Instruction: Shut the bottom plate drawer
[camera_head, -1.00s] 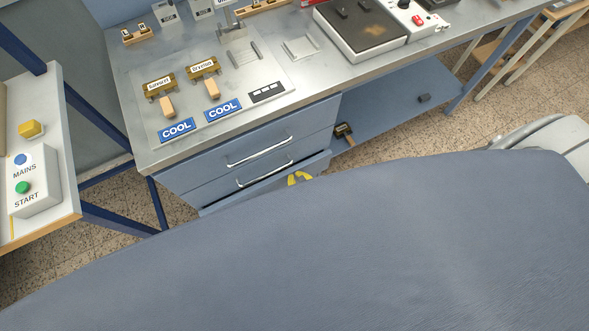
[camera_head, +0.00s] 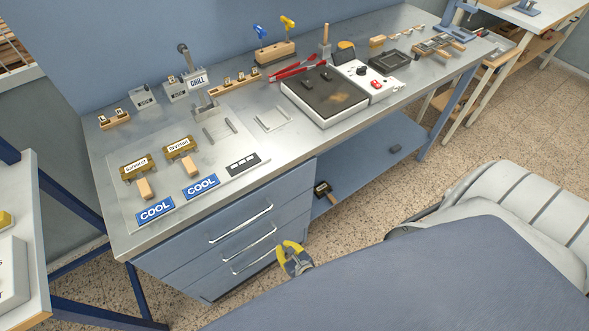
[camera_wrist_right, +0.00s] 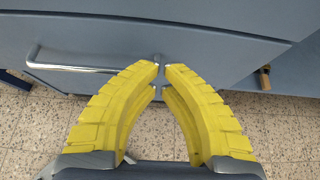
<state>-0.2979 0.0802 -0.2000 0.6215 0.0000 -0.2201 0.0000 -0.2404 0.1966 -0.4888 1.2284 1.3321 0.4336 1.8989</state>
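The bottom plate drawer (camera_head: 225,278) is the lowest of three blue-grey drawers under the left part of the bench. Its front looks flush with the drawers above, with no open gap visible. Its silver handle (camera_head: 248,265) also shows in the right wrist view (camera_wrist_right: 75,67). My right gripper (camera_head: 284,250), with yellow fingers, is at the right end of the drawer fronts. In the right wrist view its fingertips (camera_wrist_right: 162,70) nearly meet, close to the handle's right end, with nothing visible held between them. Whether they touch the front is unclear. My left gripper is out of view.
The metal bench top (camera_head: 245,185) carries blue COOL labels (camera_head: 201,186), wooden-handled stamps, a black hot plate (camera_head: 322,94) and racks. A blue lower shelf (camera_head: 370,150) lies right of the drawers, with a dark block-headed tool (camera_head: 322,189). A grey-white padded object (camera_head: 500,205) stands at right.

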